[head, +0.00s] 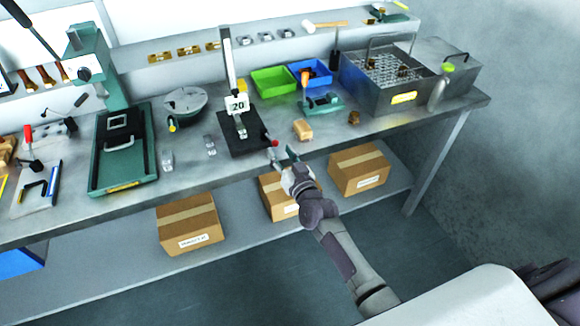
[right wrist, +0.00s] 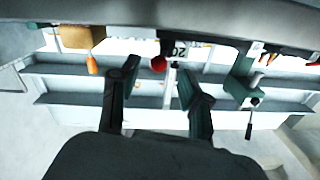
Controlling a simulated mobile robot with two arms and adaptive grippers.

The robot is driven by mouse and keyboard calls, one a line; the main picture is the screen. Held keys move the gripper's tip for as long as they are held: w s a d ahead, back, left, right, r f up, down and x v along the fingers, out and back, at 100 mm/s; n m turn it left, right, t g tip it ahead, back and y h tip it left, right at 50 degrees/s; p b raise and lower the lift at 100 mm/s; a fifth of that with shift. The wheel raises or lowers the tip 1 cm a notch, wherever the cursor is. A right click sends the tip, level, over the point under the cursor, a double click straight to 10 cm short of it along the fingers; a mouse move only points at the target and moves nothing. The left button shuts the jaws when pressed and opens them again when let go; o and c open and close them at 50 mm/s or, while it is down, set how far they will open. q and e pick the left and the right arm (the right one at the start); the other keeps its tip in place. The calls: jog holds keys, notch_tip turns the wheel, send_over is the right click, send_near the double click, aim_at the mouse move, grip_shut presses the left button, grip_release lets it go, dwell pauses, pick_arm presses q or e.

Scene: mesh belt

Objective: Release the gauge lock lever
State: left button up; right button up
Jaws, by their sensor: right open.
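The height gauge stands on the bench with a dark base (head: 247,141), an upright column and a white "20" display (head: 237,104). A red ball knob (head: 274,143) sticks out at the base's right front, on what looks like the lock lever. My right gripper (head: 281,155) is at the bench's front edge, close to the knob, with its fingers apart. In the right wrist view the red knob (right wrist: 159,64) shows between and slightly beyond the open fingertips (right wrist: 157,75). I cannot tell whether they touch it. The lever's shaft is mostly hidden. My left gripper is not in view.
A tan block (head: 302,129) sits right of the gauge, near a green clamp-like tool (head: 323,103). Green (head: 272,82) and blue (head: 310,73) bins stand behind. A green tray (head: 122,165) lies left. Cardboard boxes (head: 358,170) rest on the lower shelf.

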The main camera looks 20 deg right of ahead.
jog(key=s, duration=0.7)
jog(key=shift+s+d, duration=0.15)
jog(key=shift+d, duration=0.15)
